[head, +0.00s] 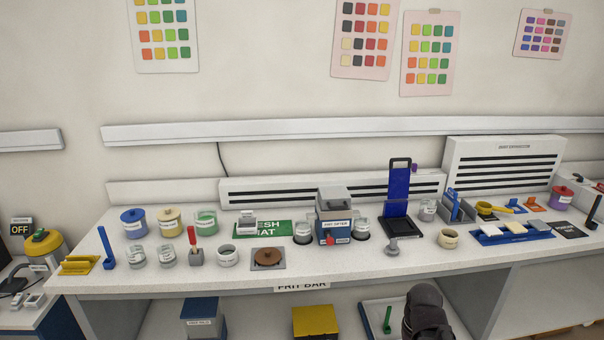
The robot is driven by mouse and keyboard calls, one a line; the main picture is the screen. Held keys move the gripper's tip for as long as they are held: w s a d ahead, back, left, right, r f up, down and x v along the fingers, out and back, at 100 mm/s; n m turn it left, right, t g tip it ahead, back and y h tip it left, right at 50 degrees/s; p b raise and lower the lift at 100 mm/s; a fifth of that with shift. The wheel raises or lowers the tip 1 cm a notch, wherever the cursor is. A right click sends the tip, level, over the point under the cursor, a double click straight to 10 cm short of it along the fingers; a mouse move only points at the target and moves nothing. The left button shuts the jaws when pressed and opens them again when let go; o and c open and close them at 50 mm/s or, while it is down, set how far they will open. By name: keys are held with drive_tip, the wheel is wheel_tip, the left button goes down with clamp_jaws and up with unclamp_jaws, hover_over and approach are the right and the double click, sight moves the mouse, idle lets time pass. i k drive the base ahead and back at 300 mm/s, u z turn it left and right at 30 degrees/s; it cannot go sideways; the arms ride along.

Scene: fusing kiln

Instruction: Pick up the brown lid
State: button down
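The brown lid (268,256) is a round disc with a small knob on top. It lies on a grey square plate (282,266) near the front edge of the white worktop, left of centre in the head view. Nothing covers it. A dark rounded part, which looks like my arm, rises at the bottom edge, right of centre, in front of the bench and apart from the lid. My gripper's fingers do not show.
A clear jar (228,256) stands left of the plate, and a green mat (265,229) lies behind it. A blue-grey sifter unit (333,215) stands to the right. Coloured lidded jars (134,222) line the back left.

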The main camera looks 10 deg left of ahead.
sight(266, 255)
drive_tip(key=u, duration=3.9)
drive_tip(key=i, duration=0.05)
drive_tip(key=z, duration=2.65)
